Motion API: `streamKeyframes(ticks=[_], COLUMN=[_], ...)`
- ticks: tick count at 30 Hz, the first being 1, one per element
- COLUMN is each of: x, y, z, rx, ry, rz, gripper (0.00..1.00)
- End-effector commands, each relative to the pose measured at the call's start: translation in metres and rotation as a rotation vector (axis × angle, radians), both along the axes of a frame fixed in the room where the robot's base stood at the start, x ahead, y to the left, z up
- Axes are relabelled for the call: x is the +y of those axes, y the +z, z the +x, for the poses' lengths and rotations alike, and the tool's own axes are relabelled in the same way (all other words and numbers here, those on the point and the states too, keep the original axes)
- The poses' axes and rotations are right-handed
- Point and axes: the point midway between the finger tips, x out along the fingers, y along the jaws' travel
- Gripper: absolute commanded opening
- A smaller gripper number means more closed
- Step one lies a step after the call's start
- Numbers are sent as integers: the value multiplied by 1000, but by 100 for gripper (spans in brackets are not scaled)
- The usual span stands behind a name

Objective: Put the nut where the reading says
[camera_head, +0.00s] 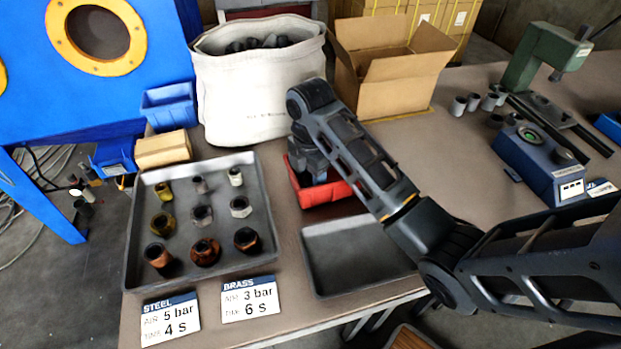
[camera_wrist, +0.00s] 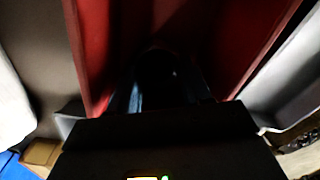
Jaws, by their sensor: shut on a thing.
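My gripper (camera_head: 314,178) points down into the red bin (camera_head: 335,193), behind the empty grey tray. In the wrist view the red walls (camera_wrist: 93,45) rise around my gripper (camera_wrist: 165,100). It is shut on a dark, rounded thing (camera_wrist: 162,72), taken to be the nut; shadow hides its colour and shape. Several other nuts, yellowish, grey and rusty brown, stand in rows on the large grey tray (camera_head: 135,240) at left. A blue instrument (camera_head: 540,165) with a small display stands at right; its reading is too small to read.
Cards read STEEL 5 bar 4 s (camera_head: 170,318) and BRASS 3 bar 6 s (camera_head: 250,299). An empty grey tray (camera_head: 355,255) lies in front of the bin. A white fabric bin (camera_head: 255,95), an open carton (camera_head: 395,70) and a blue cabinet (camera_head: 90,90) stand behind.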

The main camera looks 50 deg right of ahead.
Motion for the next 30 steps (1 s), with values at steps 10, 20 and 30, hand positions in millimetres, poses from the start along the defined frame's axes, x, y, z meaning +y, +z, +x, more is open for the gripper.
streamKeyframes(ticks=[10, 20, 30], x=[0, 0, 0], y=[-6, -12, -9], z=[0, 0, 0], rx=[-2, 0, -1], ry=[0, 0, 0], rz=[-1, -1, -1], gripper=[4, 55, 59])
